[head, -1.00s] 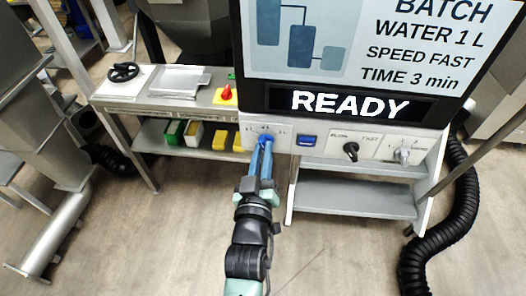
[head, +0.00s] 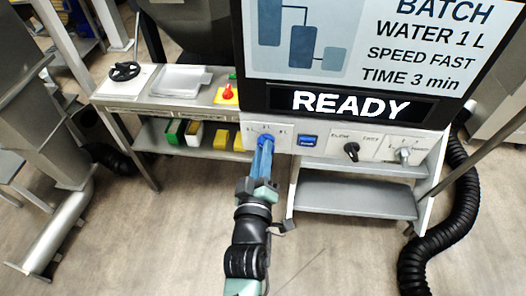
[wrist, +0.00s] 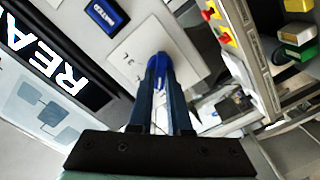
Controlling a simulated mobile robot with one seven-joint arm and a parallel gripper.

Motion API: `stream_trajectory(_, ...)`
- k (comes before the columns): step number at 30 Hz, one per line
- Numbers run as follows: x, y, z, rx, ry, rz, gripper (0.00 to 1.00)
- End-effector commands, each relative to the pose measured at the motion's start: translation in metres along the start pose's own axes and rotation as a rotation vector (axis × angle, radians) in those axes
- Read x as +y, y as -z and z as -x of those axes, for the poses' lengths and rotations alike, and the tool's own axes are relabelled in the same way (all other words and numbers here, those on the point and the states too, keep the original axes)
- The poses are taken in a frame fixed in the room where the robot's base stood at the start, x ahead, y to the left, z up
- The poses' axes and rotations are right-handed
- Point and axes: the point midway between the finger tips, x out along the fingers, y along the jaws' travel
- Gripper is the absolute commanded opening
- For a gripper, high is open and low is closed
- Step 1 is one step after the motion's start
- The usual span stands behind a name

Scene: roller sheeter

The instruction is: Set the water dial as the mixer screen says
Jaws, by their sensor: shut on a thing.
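The mixer screen (head: 400,45) reads BATCH, WATER 1 L, SPEED FAST, TIME 3 min, with READY on the strip (head: 350,104) below. The blue water dial (head: 265,140) sits on a white plate at the left of the panel under the screen. My gripper (head: 265,150) reaches up to it from below and is shut on the dial. In the wrist view the blue dial (wrist: 159,62) shows between the fingertips. The fingers cover part of the dial, and I cannot read which mark it points to.
Right of the dial are a blue button (head: 307,141), a black speed knob (head: 351,150) and a grey knob (head: 403,154). A side table (head: 150,103) at left holds a black handwheel and a red knob. A black hose (head: 458,200) runs down the right.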

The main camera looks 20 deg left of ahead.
Motion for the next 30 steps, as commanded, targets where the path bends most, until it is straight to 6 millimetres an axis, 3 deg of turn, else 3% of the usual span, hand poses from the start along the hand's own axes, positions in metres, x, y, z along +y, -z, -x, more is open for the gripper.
stream_trajectory(5, 0.0, 0.0, 0.0, -0.001, 0.001, 0.004, 0.0)
stream_trajectory(6, 0.0, 0.0, 0.0, -0.001, 0.001, 0.004, 0.18)
stream_trajectory(11, 0.0, 0.0, 0.0, -0.001, 0.001, 0.003, 0.46)
stream_trajectory(23, 0.0, 0.0, 0.006, 0.0, 0.001, 0.0, 0.46)
stream_trajectory(30, -0.002, -0.001, 0.042, -0.003, 0.003, 0.0, 0.46)
